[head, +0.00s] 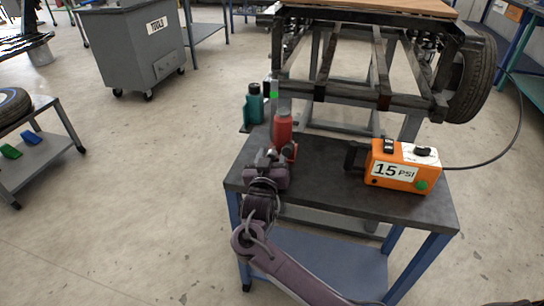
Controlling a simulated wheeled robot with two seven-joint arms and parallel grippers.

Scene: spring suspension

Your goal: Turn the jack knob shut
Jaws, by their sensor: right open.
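A red bottle-shaped jack (283,127) stands upright near the back left edge of the small dark-topped table (330,155). My right gripper (280,153) is in front of the jack's base, its fingers pointing toward it. The gripper is open. It covers much of the lower front of the jack, so I cannot make out the knob clearly or tell whether the fingers touch it. My left gripper is not in view.
An orange inflator (402,165) reading 15 PSI sits on the table's right, its hose running right. A teal bottle (254,103) stands behind the jack. Behind is a vehicle frame (375,100) with a tire (475,80). A grey tool cart (135,50) stands back left.

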